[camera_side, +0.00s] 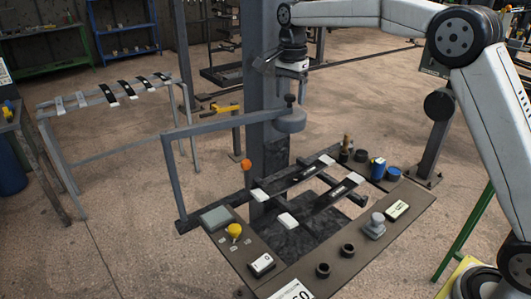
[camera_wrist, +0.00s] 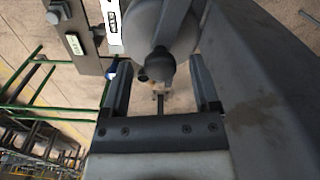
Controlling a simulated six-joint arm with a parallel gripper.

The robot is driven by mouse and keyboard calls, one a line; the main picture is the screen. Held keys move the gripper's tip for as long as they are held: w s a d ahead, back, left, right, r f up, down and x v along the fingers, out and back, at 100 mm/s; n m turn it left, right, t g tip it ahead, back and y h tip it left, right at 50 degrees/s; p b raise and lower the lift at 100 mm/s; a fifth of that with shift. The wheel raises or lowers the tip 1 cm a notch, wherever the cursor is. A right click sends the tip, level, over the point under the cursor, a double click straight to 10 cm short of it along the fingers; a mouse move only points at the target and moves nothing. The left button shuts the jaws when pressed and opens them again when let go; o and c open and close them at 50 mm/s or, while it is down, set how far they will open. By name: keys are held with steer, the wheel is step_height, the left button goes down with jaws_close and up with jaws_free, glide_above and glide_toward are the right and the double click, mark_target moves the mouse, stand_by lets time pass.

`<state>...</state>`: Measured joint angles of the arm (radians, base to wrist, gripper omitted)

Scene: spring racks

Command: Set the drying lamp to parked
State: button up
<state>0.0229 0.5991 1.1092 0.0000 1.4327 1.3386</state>
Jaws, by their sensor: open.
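The drying lamp (camera_side: 290,121) is a round grey head with a dark knob (camera_side: 290,100) on top. It hangs at the end of a grey swing arm (camera_side: 215,126), beside the thick post and above the back of the bench. In the wrist view the lamp (camera_wrist: 160,25) and its dark knob (camera_wrist: 157,66) show between and beyond my fingers. My gripper (camera_side: 290,76) is open and empty, pointing down just above the knob and apart from it in the side view. In the wrist view the two fingers (camera_wrist: 159,88) stand wide apart. No parked mark is readable.
Below the lamp, a rack (camera_side: 300,185) bears dark strips with white ends. The bench panel (camera_side: 335,250) holds a yellow knob (camera_side: 233,230), a grey knob (camera_side: 375,226), dark cups and a blue jar (camera_side: 378,168). An orange ball (camera_side: 246,164) stands near the post (camera_side: 265,90).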

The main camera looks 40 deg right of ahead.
jaws_close()
stand_by(1.5)
